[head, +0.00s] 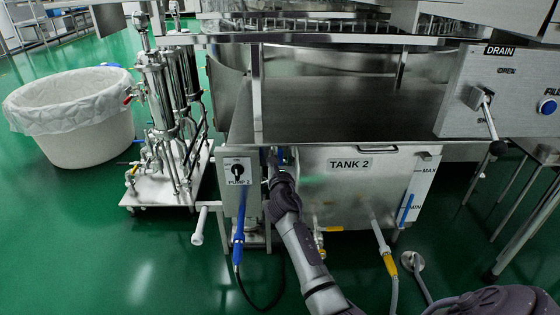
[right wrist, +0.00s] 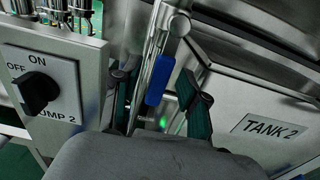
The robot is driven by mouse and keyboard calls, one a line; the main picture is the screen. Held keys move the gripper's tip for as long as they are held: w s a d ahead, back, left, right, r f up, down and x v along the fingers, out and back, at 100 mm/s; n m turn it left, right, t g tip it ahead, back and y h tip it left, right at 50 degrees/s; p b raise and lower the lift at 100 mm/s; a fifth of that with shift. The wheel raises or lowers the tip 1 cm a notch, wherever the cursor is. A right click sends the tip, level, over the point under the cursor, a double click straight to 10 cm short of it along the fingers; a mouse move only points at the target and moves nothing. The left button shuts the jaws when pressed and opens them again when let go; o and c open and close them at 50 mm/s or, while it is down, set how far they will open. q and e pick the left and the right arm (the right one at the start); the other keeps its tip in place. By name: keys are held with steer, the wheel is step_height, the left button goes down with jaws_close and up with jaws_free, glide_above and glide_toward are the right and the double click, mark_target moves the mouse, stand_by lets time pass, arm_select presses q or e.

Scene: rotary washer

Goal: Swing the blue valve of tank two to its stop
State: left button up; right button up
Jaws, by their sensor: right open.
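The blue valve handle (right wrist: 159,80) hangs from a metal pipe in the right wrist view, between the pump box and the tank wall. In the head view a small bit of the blue handle (head: 281,154) shows just beyond my gripper. My right gripper (head: 272,163) is open at the gap left of tank two (head: 322,192). In the right wrist view its dark green fingers (right wrist: 156,92) stand on either side of the handle, and I cannot tell if they touch it. The TANK 2 label (right wrist: 270,128) is to the right. My left gripper is not in view.
The pump 2 box (head: 238,195) stands close on the left, with its black knob (right wrist: 38,92). A steel top (head: 345,105) overhangs the gap. Yellow-handled pipes (head: 389,264) stick out in front. A lined white tub (head: 85,135) stands far left.

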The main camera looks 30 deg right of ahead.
steer(key=shift+w+d, duration=0.3)
steer(key=shift+w, duration=0.15)
jaws_close()
